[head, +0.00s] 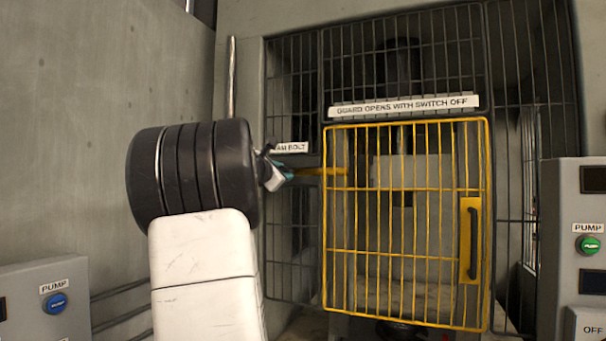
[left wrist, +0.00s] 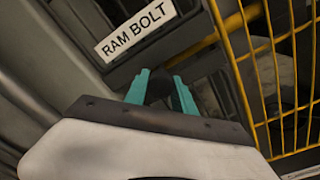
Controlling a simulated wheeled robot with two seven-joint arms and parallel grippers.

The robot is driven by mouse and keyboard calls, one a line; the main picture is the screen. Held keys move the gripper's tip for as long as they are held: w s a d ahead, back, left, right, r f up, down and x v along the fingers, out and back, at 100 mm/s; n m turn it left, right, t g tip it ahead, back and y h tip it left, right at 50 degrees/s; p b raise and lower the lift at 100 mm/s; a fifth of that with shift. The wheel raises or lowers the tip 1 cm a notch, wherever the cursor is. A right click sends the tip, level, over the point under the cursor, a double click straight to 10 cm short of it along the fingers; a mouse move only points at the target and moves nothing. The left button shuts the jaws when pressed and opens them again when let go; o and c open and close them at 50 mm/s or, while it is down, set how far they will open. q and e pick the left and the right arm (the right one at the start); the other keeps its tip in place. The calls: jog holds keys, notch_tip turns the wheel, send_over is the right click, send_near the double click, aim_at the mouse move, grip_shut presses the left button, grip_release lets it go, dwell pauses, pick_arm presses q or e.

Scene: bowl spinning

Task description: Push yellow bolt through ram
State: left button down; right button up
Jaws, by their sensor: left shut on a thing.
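The yellow bolt (head: 334,171) is a thin level bar at the left edge of the yellow guard door, under the RAM BOLT label (head: 291,148). My left gripper (head: 287,174) is at the bar's left end, with its teal fingers pointing right. In the left wrist view, the fingers (left wrist: 162,92) are shut on a dark knob (left wrist: 159,84) at the bolt's end. The ram (head: 412,172) appears as a pale block behind the door bars; whether the bolt's far tip enters it is hidden. My right gripper is out of view.
The yellow barred guard door (head: 407,251) is closed, with a dark handle (head: 473,243) at right. Dark mesh panels surround it. A pump box with a blue button (head: 55,302) is at lower left; another with a green button (head: 588,245) is at right.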

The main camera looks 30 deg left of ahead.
pick_arm(q)
jog(key=d, duration=0.5)
jog(key=shift+w, duration=0.3)
jog(key=c, duration=1.1)
grip_release()
jog(key=shift+d, duration=0.15)
jog(key=shift+o, duration=0.2)
jog(key=s+d, duration=0.1)
jog(key=s, duration=0.6)
jog(key=shift+s, duration=0.35)
